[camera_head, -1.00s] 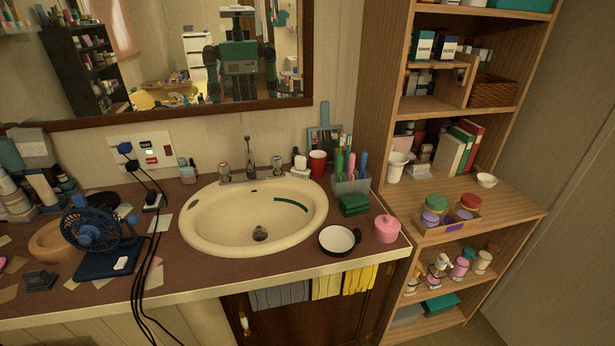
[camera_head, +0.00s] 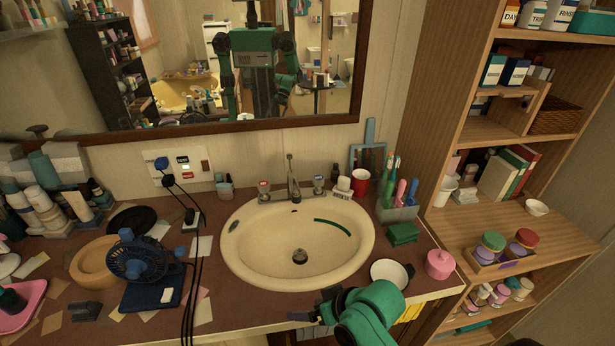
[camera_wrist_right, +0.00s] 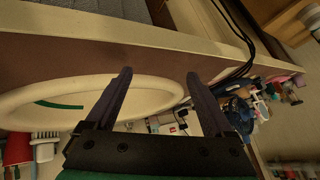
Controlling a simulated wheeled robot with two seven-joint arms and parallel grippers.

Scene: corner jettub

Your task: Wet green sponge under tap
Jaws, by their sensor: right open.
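The green sponge (camera_head: 403,233) is a dark green block on the counter, right of the sink (camera_head: 240,262) and in front of the toothbrush holder. The metal tap (camera_head: 292,180) stands upright at the sink's back edge. My right gripper (camera_head: 308,316) is over the counter's front edge, in front of the sink and left of the sponge, apart from it. In the right wrist view its two fingers (camera_wrist_right: 158,75) are spread, with nothing between them. The sponge cannot be made out there. My left gripper is not in view.
A white bowl (camera_head: 390,272) and a pink lidded jar (camera_head: 440,264) stand near the sponge. A red cup (camera_head: 360,182) is behind the sink. A blue fan (camera_head: 138,258) with black cables is on the left. Open shelves (camera_head: 480,235) stand at the right.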

